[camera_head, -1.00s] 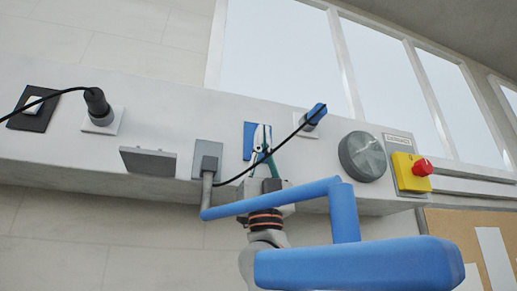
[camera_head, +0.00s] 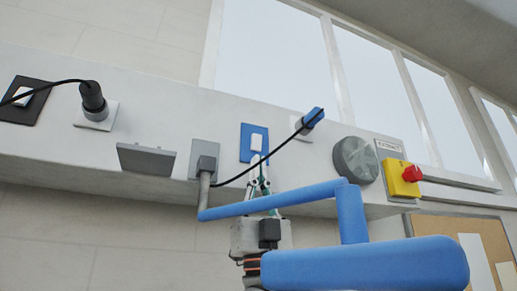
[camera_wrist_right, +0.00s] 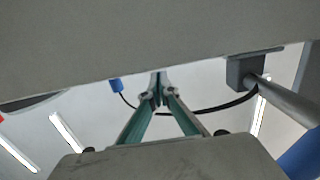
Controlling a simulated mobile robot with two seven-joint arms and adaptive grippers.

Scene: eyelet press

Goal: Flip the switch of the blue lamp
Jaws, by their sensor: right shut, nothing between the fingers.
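A white rocker switch (camera_head: 257,142) sits on a blue plate (camera_head: 245,139) on the pale wall panel in the head view. My right gripper (camera_head: 256,160) is shut and empty, its fingertips just below the rocker and in front of the plate's lower edge. I cannot tell whether they touch the plate. In the wrist view the shut fingertips (camera_wrist_right: 158,88) meet below the pale panel, and the switch does not show. A blue jointed arm (camera_head: 275,200) hangs from a grey wall box (camera_head: 203,158); I cannot tell whether it belongs to the lamp. My left gripper is not in view.
A black cable runs from the grey box to a blue plug (camera_head: 314,117). A grey dial (camera_head: 355,160), a yellow box with a red button (camera_head: 412,173), a black plug (camera_head: 92,97) and a black-plated white switch (camera_head: 23,97) are also on the panel. The blue arm crosses before my right arm.

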